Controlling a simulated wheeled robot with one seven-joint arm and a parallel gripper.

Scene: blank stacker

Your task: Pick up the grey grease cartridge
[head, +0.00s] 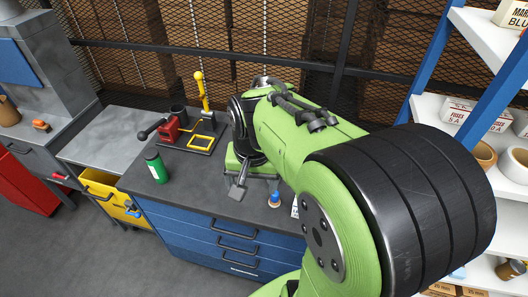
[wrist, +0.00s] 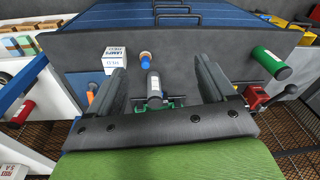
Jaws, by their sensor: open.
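The grey grease cartridge (wrist: 153,84) is a dark grey cylinder with a pale label. In the wrist view it lies between my gripper's two spread fingers, nearer the left one, with visible gaps to both. My gripper (wrist: 161,68) is open and empty. In the head view my gripper (head: 256,190) is over the front part of the dark worktop, and my arm and hand hide the cartridge there. I cannot tell how far below the fingertips the cartridge is.
A green cylinder (head: 155,167) stands on the worktop (head: 190,187) at the left. A red tool (head: 170,128) and a yellow-handled stand (head: 201,95) are behind it. A blue-and-wood item (wrist: 145,60) and a white lamps box (wrist: 116,60) are near the cartridge. Shelving rises at the right.

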